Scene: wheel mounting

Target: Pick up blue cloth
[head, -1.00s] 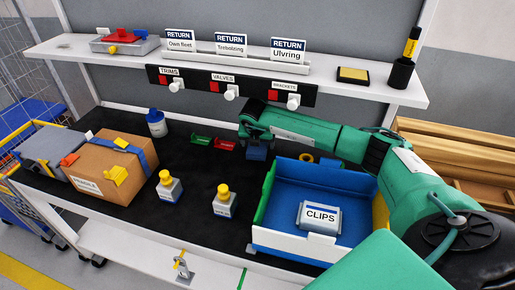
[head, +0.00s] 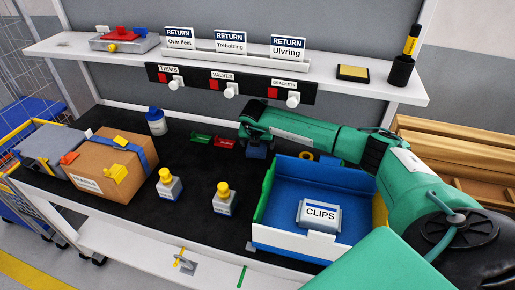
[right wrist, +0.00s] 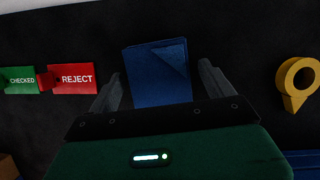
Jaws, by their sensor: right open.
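The blue cloth (right wrist: 157,72) lies folded on the black mat, between the two fingers of my right gripper (right wrist: 160,85) in the right wrist view. The fingers are open, one on each side of it, and the cloth's near edge is hidden by the gripper body. I cannot tell whether the fingers touch it. In the head view the cloth (head: 257,151) is a small blue patch below the end of my right arm, partly hidden by it. My left gripper is not in view.
Left of the cloth are the green CHECKED tag (right wrist: 20,80) and red REJECT tag (right wrist: 74,79). A yellow ring-shaped part (right wrist: 297,82) lies to the right. The blue bin (head: 310,185) with a CLIPS box (head: 319,214) stands in front. A shelf (head: 220,65) overhangs behind.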

